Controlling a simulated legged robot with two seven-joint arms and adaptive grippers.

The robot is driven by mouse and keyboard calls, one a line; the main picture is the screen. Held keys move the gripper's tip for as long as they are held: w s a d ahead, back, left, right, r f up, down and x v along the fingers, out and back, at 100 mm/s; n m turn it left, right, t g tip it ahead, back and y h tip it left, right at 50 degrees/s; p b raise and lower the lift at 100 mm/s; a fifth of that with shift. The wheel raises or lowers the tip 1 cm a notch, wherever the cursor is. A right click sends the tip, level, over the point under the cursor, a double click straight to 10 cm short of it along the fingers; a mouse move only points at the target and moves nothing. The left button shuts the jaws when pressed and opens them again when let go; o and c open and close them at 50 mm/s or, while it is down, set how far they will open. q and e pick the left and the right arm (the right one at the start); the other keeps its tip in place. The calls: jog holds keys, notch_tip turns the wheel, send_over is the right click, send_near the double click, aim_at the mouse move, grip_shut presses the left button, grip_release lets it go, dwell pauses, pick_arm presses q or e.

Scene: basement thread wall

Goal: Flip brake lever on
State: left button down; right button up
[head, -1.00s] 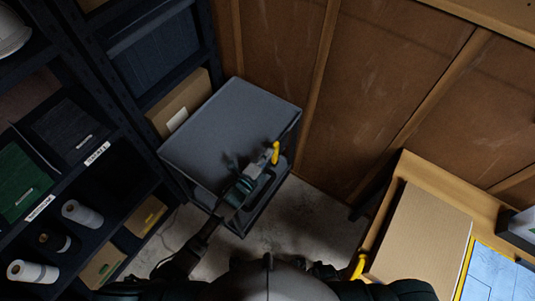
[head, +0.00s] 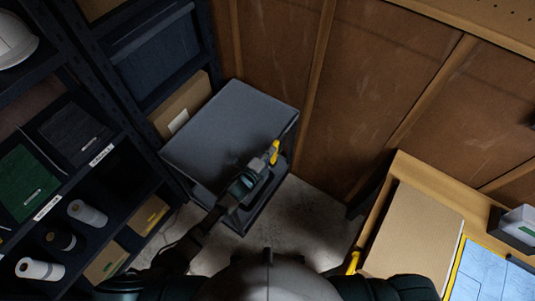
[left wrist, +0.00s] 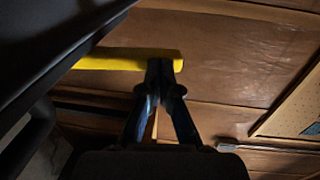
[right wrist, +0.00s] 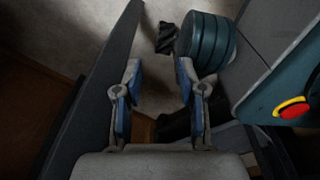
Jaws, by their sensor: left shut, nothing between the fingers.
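The yellow brake lever (head: 274,152) sticks up at the right side of a dark grey box-shaped cart or cabinet (head: 225,125). In the left wrist view it is a yellow bar (left wrist: 125,59) that comes in from the left. My left gripper (head: 265,163) is at the lever in the head view. In the left wrist view its fingertips (left wrist: 160,68) are together and overlap the bar's right end. Whether they touch it I cannot tell. My right gripper (right wrist: 157,72) is open and empty in the right wrist view, and I do not make it out in the head view.
Dark shelves (head: 100,160) with rolls, boxes and bins stand on the left. A brown panelled wall (head: 350,80) is behind. A wooden bench (head: 415,170) with a cardboard box (head: 413,240) stands on the right. Bare floor (head: 300,215) lies between cart and bench.

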aim_at(275, 145)
pick_arm(q)
jog(key=w+d+r+g+p, duration=0.1)
jog(key=p, duration=0.2)
jog(key=shift+w+d+y, duration=0.2)
jog(key=shift+y, duration=0.1)
jog(key=shift+w+d+r+g+y+p, duration=0.15)
jog(key=shift+w+g+y+p, duration=0.3)
jog(key=shift+p, duration=0.8)
jog(key=shift+w+d+f+g, duration=0.1)
jog(key=shift+w+f+g, duration=0.15)
jog(key=shift+w, duration=0.3)
jog(key=x, duration=0.1)
jog(key=b+x, duration=0.1)
jog(key=shift+w+d+f, duration=0.1)
jog(key=shift+w+f, duration=0.15)
jog(key=shift+f, duration=0.1)
jog(key=shift+w+d+b, duration=0.6)
jog(key=shift+d+b, duration=0.1)
jog(key=shift+b, duration=0.1)
pick_arm(e)
jog(key=s+d, duration=0.1)
jog(key=s, duration=0.5)
jog(key=shift+r, duration=0.3)
pick_arm(q)
jog(key=shift+w+a, duration=0.15)
jog(key=shift+a, duration=0.05)
jog(key=shift+d, duration=0.15)
